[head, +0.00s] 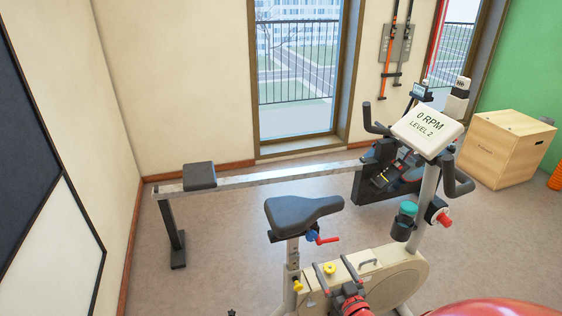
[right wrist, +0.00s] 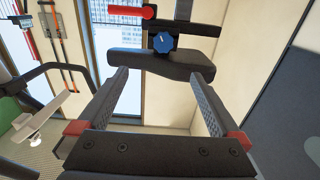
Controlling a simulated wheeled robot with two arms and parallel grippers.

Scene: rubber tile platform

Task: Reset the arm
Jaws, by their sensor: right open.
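My right gripper (head: 332,264) shows at the bottom middle of the head view, in front of the exercise bike's cream body and below its saddle. In the right wrist view the two grey fingers of this gripper (right wrist: 160,76) stand wide apart, with red blocks at their bases and nothing held between them. The dark saddle (head: 300,212) is beyond the fingertips; it also shows in the right wrist view (right wrist: 160,66), with a blue knob (right wrist: 163,42) and a red lever (right wrist: 130,11). My left gripper is not in view.
The exercise bike (head: 395,275) with its display (head: 428,129) stands close in front. A rowing machine (head: 270,178) lies behind it along the window wall. A wooden box (head: 505,150) is at the right. The floor (head: 200,265) left of the bike is clear.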

